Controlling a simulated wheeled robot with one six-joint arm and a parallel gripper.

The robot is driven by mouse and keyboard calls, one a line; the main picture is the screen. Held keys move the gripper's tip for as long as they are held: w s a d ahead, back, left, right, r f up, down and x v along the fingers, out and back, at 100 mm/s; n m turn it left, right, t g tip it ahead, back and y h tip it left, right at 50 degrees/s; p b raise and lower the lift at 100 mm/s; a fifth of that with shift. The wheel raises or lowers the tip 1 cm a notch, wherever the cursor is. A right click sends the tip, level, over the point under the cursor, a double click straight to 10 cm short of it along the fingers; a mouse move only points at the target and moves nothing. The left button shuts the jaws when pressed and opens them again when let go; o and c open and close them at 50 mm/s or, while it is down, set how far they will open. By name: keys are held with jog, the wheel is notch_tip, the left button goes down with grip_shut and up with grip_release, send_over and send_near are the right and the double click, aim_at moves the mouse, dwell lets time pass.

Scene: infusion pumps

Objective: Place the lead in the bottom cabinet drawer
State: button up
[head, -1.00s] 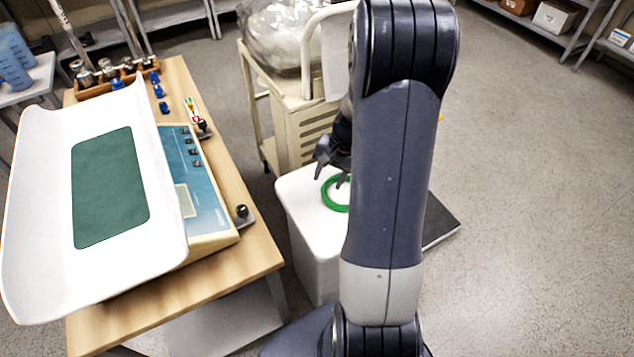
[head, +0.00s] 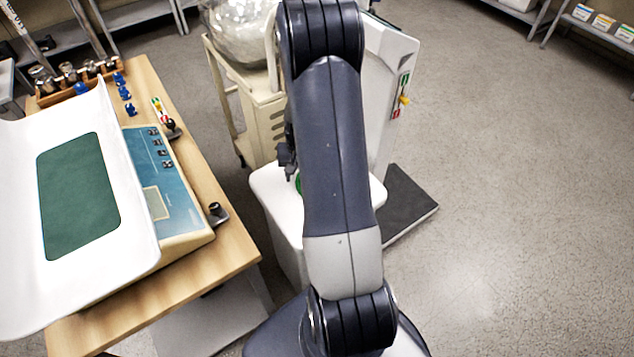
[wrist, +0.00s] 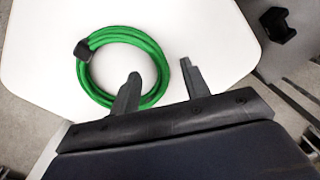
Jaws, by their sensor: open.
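The lead is a green coiled cable with a black clip. In the wrist view the coil (wrist: 93,41) lies on a white top (wrist: 35,50). In the head view only a sliver of green (head: 298,184) shows beside my arm. My gripper (wrist: 160,68) is open over the coil's right side; one finger overlaps the ring and the other is outside it. The cable's right side shows between the fingers. I cannot tell their height above it. In the head view a bit of my gripper (head: 286,160) shows at the arm's left edge. I cannot make out the bottom drawer.
A wooden table (head: 235,252) with a white-tray scale (head: 135,255) stands at left. A beige slatted cart (head: 262,118) stands behind the white top (head: 270,190). A tall white panel (head: 385,75) and dark platform (head: 408,205) are at right. The floor further right is clear.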

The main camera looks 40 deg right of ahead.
jog(key=shift+w+f, duration=0.1)
jog(key=shift+f, duration=1.15)
jog(key=shift+c, duration=0.4)
grip_shut()
